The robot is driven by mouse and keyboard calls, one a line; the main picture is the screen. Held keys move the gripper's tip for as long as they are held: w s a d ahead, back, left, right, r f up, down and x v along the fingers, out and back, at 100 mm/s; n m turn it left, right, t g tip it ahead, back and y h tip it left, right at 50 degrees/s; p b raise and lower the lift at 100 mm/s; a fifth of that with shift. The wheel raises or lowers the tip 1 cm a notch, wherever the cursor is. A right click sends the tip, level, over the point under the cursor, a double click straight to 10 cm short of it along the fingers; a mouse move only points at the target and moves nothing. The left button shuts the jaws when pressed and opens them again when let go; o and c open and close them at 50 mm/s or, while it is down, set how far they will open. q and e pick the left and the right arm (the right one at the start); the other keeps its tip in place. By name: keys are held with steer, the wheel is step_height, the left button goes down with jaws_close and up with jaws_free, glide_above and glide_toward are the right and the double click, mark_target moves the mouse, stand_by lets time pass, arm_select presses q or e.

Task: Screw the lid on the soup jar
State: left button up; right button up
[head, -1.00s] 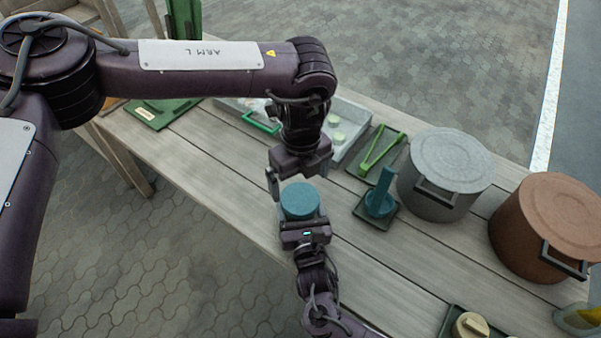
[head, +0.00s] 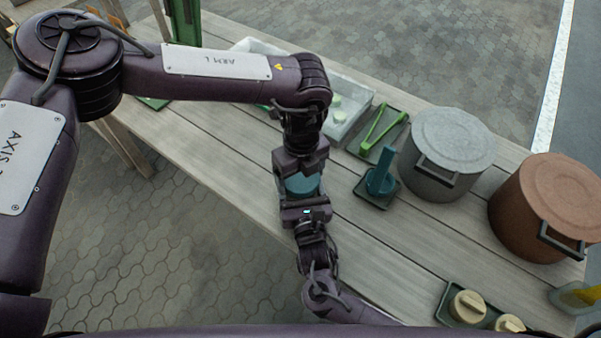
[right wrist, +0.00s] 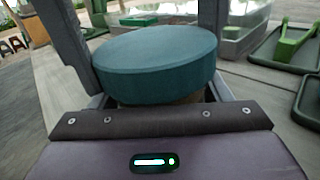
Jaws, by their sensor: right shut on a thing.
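The round teal lid (head: 302,186) sits on top of the soup jar, level as far as I can see. In the right wrist view the lid (right wrist: 155,65) fills the middle, and only a sliver of the tan jar (right wrist: 188,98) shows under it. My right gripper (head: 304,208) is shut on the jar from the near side, below the lid. My left gripper (head: 302,178) points down from above, with its fingers on either side of the lid. Whether they press on its rim I cannot tell. Most of the jar is hidden.
To the right stand a teal-handled tool (head: 381,178) on a small tray, a grey pot (head: 452,150) and a brown pot (head: 550,205). Green tongs (head: 382,130) and a clear bin (head: 352,118) lie beyond. Tan lidded pieces (head: 467,306) sit at front right. Table left of the grippers is clear.

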arm_select(q)
steer(key=c, duration=0.4)
steer(key=m, duration=0.4)
steer(key=shift+m, duration=0.3)
steer(key=shift+c, duration=0.2)
steer(key=m, duration=0.5)
steer(key=shift+m, duration=0.3)
steer(key=o, duration=1.1)
steer(key=shift+c, duration=0.2)
steer(key=shift+r, duration=0.1)
steer(key=shift+r, duration=2.15)
